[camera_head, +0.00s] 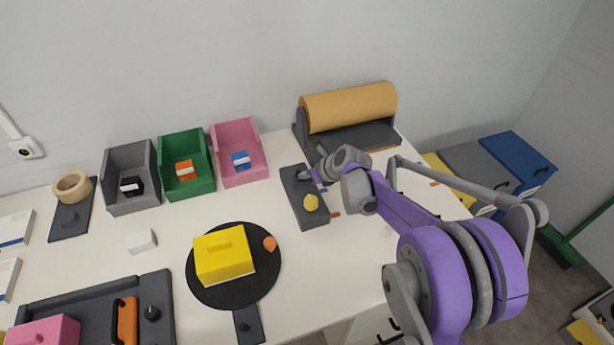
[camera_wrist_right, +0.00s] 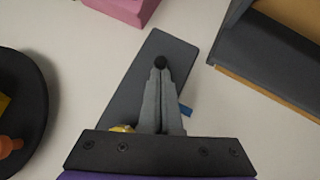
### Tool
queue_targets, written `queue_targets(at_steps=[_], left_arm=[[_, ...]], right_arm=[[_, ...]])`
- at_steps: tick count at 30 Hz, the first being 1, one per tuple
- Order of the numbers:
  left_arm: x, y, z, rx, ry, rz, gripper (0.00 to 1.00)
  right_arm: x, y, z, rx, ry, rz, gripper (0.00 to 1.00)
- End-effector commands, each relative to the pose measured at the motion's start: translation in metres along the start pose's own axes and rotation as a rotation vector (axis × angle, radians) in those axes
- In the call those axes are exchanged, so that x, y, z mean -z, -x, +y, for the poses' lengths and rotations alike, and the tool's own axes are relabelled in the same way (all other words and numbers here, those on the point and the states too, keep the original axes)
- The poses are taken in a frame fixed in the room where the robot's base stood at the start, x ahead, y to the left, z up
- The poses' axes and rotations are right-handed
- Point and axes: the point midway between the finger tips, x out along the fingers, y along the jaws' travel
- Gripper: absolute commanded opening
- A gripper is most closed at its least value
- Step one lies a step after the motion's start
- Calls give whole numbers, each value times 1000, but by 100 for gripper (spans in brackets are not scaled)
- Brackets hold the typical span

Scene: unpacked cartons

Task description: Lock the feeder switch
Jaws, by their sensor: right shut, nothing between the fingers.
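The feeder switch appears to be the dark grey oblong box (camera_head: 313,217) lying on the white table, also seen in the right wrist view (camera_wrist_right: 138,90). A yellow knob (camera_head: 310,202) sits on its near half; in the wrist view only a sliver of it (camera_wrist_right: 122,128) shows behind the gripper body. My right gripper (camera_head: 303,174) is over the box's far half. In the wrist view its fingers (camera_wrist_right: 160,66) are shut together, tips at a small round black knob (camera_wrist_right: 160,61); whether they touch it I cannot tell. My left gripper is not in view.
A tan roll on a dark stand (camera_head: 348,107) is behind the box. Pink (camera_head: 238,133), green (camera_head: 168,142) and grey (camera_head: 115,157) bins line the back. A black turntable (camera_head: 213,300) with a yellow block (camera_head: 223,254) is left. Bare table separates turntable and box.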

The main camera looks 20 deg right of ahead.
Motion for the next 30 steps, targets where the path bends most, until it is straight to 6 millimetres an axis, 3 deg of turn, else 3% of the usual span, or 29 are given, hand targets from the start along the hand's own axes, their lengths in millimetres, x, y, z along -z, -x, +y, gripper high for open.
queue_targets(at_steps=[5, 30], left_arm=[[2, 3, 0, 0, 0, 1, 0], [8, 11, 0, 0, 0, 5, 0]], right_arm=[[-9, -1, -3, -38, -37, 130, 0], [-21, 10, -3, -36, -36, 121, 0]])
